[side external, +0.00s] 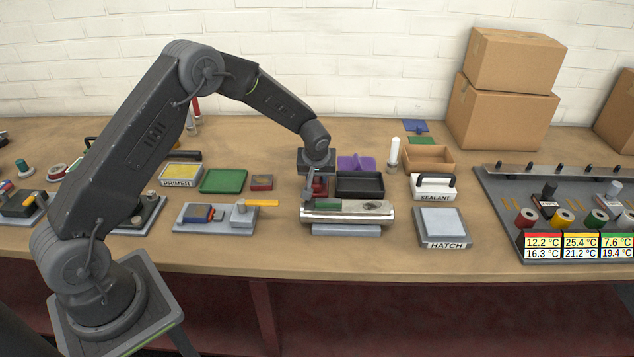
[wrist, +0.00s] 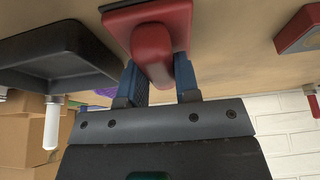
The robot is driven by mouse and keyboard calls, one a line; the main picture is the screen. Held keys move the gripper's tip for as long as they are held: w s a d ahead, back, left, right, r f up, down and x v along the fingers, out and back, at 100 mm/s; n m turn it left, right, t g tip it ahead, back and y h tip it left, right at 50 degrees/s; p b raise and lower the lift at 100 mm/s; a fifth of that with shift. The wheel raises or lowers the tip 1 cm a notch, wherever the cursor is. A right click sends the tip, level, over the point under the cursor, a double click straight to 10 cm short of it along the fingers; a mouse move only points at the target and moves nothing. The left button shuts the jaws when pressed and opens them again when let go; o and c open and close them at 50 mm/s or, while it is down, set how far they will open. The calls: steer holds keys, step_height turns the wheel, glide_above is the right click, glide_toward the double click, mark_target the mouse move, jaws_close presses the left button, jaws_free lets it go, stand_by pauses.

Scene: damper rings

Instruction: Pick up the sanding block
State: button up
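The sanding block, which I take to be the red block with a rounded upright handle (wrist: 152,45), is directly at my gripper in the wrist view. It also shows as a small red patch (side external: 319,187) in the side view, partly hidden by my gripper. My gripper (wrist: 160,75) points down with its two blue-padded fingers on either side of the red handle. The gripper (side external: 318,185) is low over the bench, behind the metal fixture.
A black tray (side external: 360,184) stands close to the right of the gripper and fills the left of the wrist view. A purple handled piece (side external: 356,163) is behind it. The metal fixture (side external: 348,214) lies in front. A smaller red block (side external: 262,182) and green tray (side external: 223,181) are left.

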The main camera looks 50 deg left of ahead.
jaws_close()
steer(key=shift+r, duration=0.1)
steer(key=shift+r, duration=0.5)
steer(key=r, duration=0.2)
steer(key=a+r, duration=0.1)
steer(key=r, duration=0.1)
steer(key=shift+s+r, duration=0.1)
steer(key=shift+s, duration=0.25)
steer(key=s+a+r, duration=0.6)
steer(key=a, duration=0.2)
steer(key=shift+s, duration=0.3)
